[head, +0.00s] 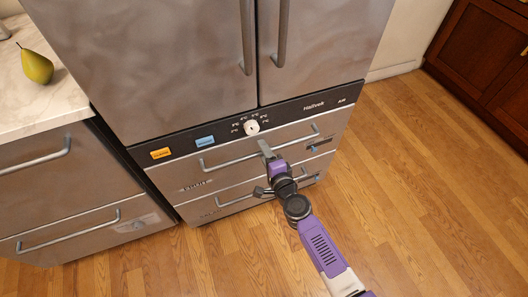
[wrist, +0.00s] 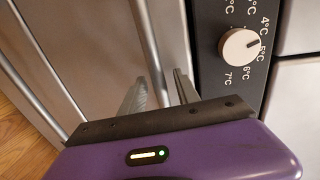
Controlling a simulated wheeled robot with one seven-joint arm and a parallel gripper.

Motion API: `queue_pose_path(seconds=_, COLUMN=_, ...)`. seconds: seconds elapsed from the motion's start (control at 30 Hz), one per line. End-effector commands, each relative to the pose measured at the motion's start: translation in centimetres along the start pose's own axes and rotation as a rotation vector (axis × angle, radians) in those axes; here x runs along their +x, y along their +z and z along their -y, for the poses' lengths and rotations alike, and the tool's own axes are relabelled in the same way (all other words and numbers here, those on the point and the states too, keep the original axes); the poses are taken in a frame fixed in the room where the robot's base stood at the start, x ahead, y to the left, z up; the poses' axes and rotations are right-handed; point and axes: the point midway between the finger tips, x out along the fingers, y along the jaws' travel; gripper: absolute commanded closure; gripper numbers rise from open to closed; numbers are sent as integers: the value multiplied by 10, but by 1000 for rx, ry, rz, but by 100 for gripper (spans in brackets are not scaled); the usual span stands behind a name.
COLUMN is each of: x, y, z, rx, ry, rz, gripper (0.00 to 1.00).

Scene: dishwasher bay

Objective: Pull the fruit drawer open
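The fridge's upper drawer (head: 228,176) is closed, with a long horizontal bar handle (head: 232,162). Small lettering at its lower left looks like "FRUIT" but is hard to read. My gripper (head: 265,149) is at the middle of this handle. In the wrist view, the handle bar (wrist: 148,42) runs between the two fingers of my gripper (wrist: 159,80). The fingers stand apart, with a gap visible on each side of the bar. My gripper and forearm hide part of the drawer fronts in the head view.
A lower drawer with its own handle (head: 235,201) sits just below, also closed. A control strip with a white dial (head: 252,127) is above. A counter with a pear (head: 36,66) stands at left. The wooden floor (head: 400,190) in front and right is clear.

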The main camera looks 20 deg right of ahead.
Motion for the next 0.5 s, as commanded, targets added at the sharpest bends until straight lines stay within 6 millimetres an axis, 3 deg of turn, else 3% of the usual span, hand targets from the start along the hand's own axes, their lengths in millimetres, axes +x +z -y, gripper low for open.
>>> queue_pose_path(seconds=0.13, x=0, y=0, z=0, rx=0, ry=0, rz=0, gripper=66)
queue_pose_path(seconds=0.3, x=0, y=0, z=0, rx=0, ry=0, rz=0, gripper=99)
queue_pose_path(seconds=0.5, x=0, y=0, z=0, rx=0, ry=0, rz=0, gripper=100)
